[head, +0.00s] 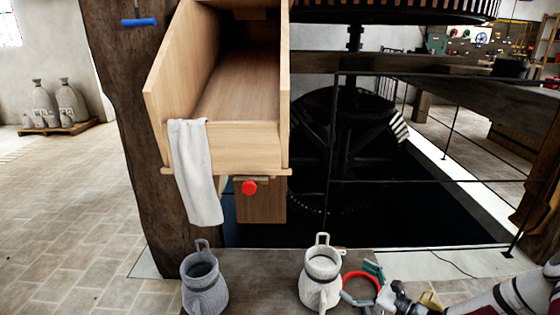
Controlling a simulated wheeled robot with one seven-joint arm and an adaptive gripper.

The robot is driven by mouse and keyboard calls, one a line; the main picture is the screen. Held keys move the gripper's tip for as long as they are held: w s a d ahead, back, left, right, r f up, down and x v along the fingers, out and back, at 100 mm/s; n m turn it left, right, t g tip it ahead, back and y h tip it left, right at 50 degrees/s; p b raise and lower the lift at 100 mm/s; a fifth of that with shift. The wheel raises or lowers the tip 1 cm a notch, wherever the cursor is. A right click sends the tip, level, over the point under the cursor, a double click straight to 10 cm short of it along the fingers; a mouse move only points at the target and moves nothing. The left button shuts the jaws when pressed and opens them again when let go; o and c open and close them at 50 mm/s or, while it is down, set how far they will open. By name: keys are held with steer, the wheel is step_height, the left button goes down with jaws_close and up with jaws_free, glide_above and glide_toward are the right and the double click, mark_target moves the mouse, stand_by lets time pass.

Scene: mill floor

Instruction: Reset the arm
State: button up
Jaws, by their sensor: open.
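My gripper (376,288) is low at the right, over the right part of the dark bench (262,288), with its arm reaching in from the lower right corner. Its jaws are open. A red ring-shaped thing (352,300) shows right at the fingers; I cannot tell whether it touches them. A white jug (320,283) with a handle stands upright just left of the gripper, apart from the dark finger parts. A grey jug (205,287) stands upright farther left on the bench.
A wooden chute (225,145) with a white cloth (196,175) over its edge and a red knob (249,187) below hangs above the bench. A dark post (150,150) stands left. Behind is a railed pit (420,215) with gear machinery. Sacks (70,100) stand far left.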

steer(key=s+a+r+n+g+h, duration=0.1)
steer(key=s+a+r+n+g, duration=0.4)
steer(key=r, duration=0.4)
steer(key=s+a+r+n+g, duration=0.4)
steer(key=s+r+n+g, duration=0.15)
steer(key=r+n, duration=0.3)
steer(key=s+a+r+n+g+h, duration=0.1)
steer(key=s+a+r+n+g, duration=0.4)
steer(key=r, duration=0.4)
steer(key=s+d+r+n+t+h, duration=0.1)
steer(key=s+d+r+n+h, duration=0.15)
steer(key=s, duration=0.55)
steer(key=s+d+r+n+h, duration=0.1)
steer(key=s+r+n+h, duration=0.25)
steer(key=s, duration=0.45)
steer(key=s+d+r+n+t+h, duration=0.1)
steer(key=s+d+r+n+h, duration=0.2)
steer(key=s, duration=0.5)
step_height(320, 180, up, 31)
steer(key=t+p, duration=0.4)
steer(key=p, duration=2.4)
steer(key=shift+s+f+h+p, duration=0.15)
steer(key=shift+s+h+p, duration=0.15)
steer(key=shift+h+p, duration=0.1)
